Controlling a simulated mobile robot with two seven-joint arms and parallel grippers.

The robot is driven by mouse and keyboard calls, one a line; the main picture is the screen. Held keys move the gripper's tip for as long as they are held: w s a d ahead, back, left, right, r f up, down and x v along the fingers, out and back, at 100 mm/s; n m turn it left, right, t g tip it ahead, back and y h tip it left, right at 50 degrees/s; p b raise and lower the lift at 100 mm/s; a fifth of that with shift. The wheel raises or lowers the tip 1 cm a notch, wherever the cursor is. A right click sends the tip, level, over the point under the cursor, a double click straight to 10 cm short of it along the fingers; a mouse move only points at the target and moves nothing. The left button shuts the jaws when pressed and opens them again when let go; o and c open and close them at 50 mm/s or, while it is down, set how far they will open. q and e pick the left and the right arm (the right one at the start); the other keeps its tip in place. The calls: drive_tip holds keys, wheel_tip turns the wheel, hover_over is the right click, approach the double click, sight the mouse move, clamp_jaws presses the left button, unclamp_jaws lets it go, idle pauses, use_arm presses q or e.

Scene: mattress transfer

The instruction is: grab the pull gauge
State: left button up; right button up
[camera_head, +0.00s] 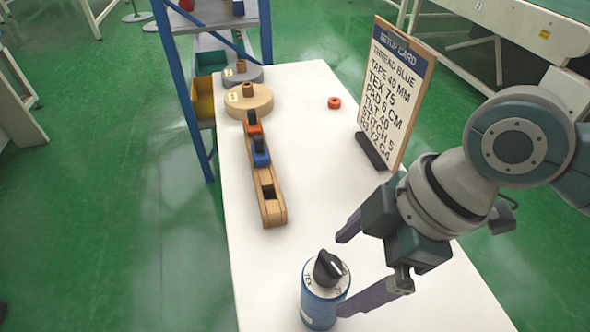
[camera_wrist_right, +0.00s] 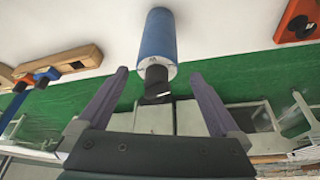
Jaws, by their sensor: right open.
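The pull gauge, as I take it, is a blue cylinder (camera_head: 317,309) with a white dial face and black knob on top. It stands upright near the front of the white table. My right gripper (camera_head: 343,274) is open, to the right of the gauge, its two purple fingers pointing toward it. In the right wrist view the gauge (camera_wrist_right: 157,38) shows upside down, between the lines of the fingers (camera_wrist_right: 158,73) and beyond their tips. I see nothing held, and I cannot tell whether the near finger touches the gauge. My left gripper is not in view.
A wooden block (camera_head: 271,211) with blue and orange parts lies left of centre. Two discs (camera_head: 249,100) stand behind it. A setup card (camera_head: 394,95) stands at the right, near an orange ring (camera_head: 334,103). The wrist view shows an orange object (camera_wrist_right: 297,20). The middle table is clear.

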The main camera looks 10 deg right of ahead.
sight(327, 276)
drive_tip(key=x, duration=0.3)
drive_tip(key=b+x, duration=0.1)
drive_tip(key=x, duration=0.1)
drive_tip(key=shift+w+a+f, duration=0.1)
drive_tip(key=shift+w+a, duration=0.15)
drive_tip(key=shift+w, duration=0.05)
clamp_jaws()
idle(0.5)
